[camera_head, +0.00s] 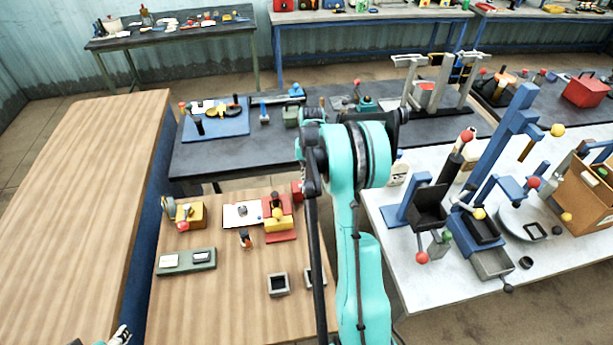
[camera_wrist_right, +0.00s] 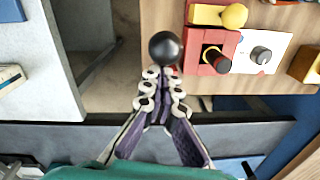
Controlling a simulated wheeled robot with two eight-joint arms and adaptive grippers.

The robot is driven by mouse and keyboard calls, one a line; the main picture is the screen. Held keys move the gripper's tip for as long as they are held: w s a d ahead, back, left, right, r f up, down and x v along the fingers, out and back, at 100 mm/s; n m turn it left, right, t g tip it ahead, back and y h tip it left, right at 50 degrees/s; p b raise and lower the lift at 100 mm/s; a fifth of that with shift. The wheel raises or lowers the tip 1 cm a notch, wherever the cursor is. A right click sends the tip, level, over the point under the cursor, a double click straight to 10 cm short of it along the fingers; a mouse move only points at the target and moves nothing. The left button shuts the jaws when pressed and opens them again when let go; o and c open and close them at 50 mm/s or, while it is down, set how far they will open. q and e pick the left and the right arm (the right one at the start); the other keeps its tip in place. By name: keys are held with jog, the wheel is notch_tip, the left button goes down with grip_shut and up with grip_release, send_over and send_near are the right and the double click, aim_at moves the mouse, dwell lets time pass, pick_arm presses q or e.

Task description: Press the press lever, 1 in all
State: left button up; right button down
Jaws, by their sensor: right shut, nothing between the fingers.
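A red press (camera_head: 280,222) with a yellow block and a dark-topped upright handle stands on the wooden table. In the right wrist view, the red press (camera_wrist_right: 199,58) is at the upper right, with a yellow knob (camera_wrist_right: 233,15) and a black, red-ringed handle (camera_wrist_right: 217,62). My right gripper (camera_wrist_right: 162,82) is shut and empty. A black ball knob (camera_wrist_right: 165,48) is just ahead of its fingertips; its stem is hidden, and I cannot tell what it belongs to or whether they touch. My arm hides the right gripper in the head view. A piece of my left gripper (camera_head: 120,335) shows at the lower left.
The wooden table (camera_head: 225,300) also holds a grey-green tray (camera_head: 186,261), small open boxes (camera_head: 278,284) and a yellow block (camera_head: 190,215). The white table (camera_head: 400,262) at the right carries blue lever equipment (camera_head: 490,160). A dark bench (camera_head: 230,155) stands behind.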

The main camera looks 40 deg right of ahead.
jog(key=shift+s+a+f+t+h+b, duration=0.3)
jog(key=shift+s+a+f+t+b, duration=0.1)
jog(key=shift+s+f+t+b, duration=0.35)
jog(key=s+a+f+t+h+b, duration=0.2)
jog(key=s+a+f+t+b, duration=0.1)
jog(key=b, duration=0.6)
notch_tip(320, 180, down, 3)
jog(key=shift+s+f+t, duration=0.2)
jog(key=shift+s+t, duration=0.35)
jog(key=shift+s, duration=0.45)
jog(key=v, duration=1.2)
jog(key=shift+w+h, duration=0.2)
jog(key=shift+h, duration=0.1)
jog(key=shift+r, duration=0.1)
